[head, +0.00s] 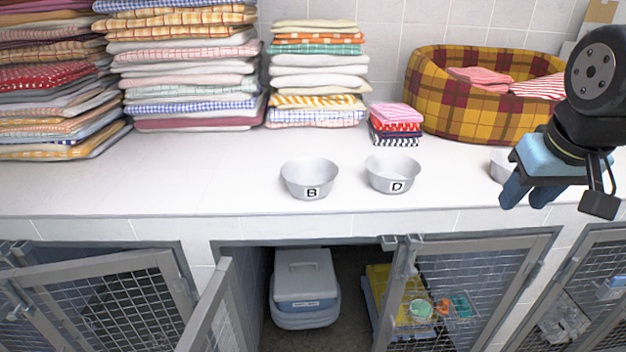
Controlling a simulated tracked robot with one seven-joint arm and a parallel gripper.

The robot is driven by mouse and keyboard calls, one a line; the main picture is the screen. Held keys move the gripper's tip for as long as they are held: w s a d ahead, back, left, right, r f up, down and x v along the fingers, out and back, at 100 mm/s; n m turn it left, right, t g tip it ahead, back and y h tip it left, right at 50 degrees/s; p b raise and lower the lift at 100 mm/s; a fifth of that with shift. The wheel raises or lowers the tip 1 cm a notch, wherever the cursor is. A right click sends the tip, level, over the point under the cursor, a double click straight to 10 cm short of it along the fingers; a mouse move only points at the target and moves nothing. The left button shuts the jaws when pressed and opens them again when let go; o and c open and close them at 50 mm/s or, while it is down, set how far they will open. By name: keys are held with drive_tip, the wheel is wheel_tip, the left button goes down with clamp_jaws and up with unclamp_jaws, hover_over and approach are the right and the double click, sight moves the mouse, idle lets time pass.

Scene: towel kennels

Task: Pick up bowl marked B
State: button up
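The bowl marked B (310,180) is a silver metal bowl with a black B on a white label. It stands upright and looks empty on the white counter, near its front edge. A similar bowl marked D (392,174) stands just to its right, with a small gap between them. My gripper (526,194), with blue fingers, hangs at the right, well away from bowl B. I cannot tell how far apart its fingers are. A third bowl (499,167) is partly hidden behind my gripper, and its label is not visible.
Tall stacks of folded towels (185,70) line the back left of the counter (200,180). A small towel pile (396,122) and a plaid pet bed (455,105) stand behind the bowls. Open mesh kennel doors (470,290) and a grey carrier (304,290) are below.

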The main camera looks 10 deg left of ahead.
drive_tip(key=w+a+f+n+g+h, duration=0.2)
drive_tip(key=w+a+f+n+h, duration=0.1)
drive_tip(key=w+a+n, duration=0.35)
drive_tip(key=n+t+h, duration=0.5)
drive_tip(key=n+t, duration=0.4)
drive_tip(key=n, duration=0.4)
approach(325, 183)
drive_tip(key=shift+n, duration=0.25)
drive_tip(key=x, duration=0.9)
drive_tip(key=shift+w+d+f, duration=0.1)
drive_tip(key=shift+w, duration=0.15)
drive_tip(key=shift+c, duration=0.3)
clamp_jaws()
